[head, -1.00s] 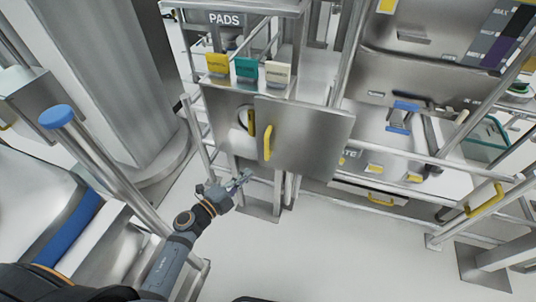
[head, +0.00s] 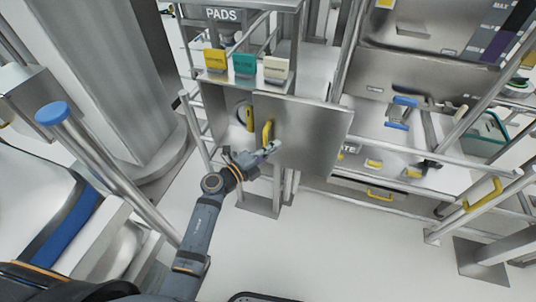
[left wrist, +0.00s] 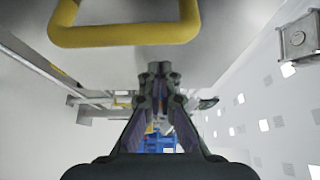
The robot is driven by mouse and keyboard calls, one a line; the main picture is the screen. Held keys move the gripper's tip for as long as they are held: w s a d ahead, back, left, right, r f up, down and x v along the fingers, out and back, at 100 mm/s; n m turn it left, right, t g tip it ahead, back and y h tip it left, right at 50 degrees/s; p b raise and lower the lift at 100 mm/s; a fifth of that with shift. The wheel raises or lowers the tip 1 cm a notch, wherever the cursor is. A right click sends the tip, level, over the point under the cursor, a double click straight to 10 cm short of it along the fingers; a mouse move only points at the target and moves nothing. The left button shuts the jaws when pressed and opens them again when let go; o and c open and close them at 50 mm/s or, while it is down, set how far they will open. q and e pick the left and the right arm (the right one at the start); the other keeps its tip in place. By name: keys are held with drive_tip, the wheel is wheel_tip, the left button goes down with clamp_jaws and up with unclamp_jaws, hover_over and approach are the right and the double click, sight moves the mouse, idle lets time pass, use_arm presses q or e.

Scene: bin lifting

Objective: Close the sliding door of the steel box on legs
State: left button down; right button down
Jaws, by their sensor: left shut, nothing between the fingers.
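The steel box (head: 215,105) on legs stands at the middle of the head view, under the PADS shelf. Its sliding door (head: 312,135) is a flat steel panel with a yellow upright handle (head: 267,134); it sits off to the right. A second yellow handle (head: 249,117) and part of a round opening show left of the door's edge. My left gripper (head: 272,147) is shut and empty, in front of the door just below and right of its handle. In the left wrist view the fingers (left wrist: 158,72) are together, and the yellow handle (left wrist: 125,36) spans above them. My right gripper is out of view.
A steel rail (head: 400,160) and a worktop with blue-handled items (head: 400,112) lie to the right. A blue-capped post (head: 54,114) stands at left.

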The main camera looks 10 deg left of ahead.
use_arm(q)
drive_tip(key=shift+w+a, duration=0.2)
drive_tip(key=shift+a, duration=0.45)
drive_tip(key=shift+w+a, duration=0.2)
drive_tip(key=shift+a, duration=0.45)
drive_tip(key=w+a+b, duration=0.1)
drive_tip(key=a, duration=0.7)
drive_tip(key=shift+w+a, duration=0.1)
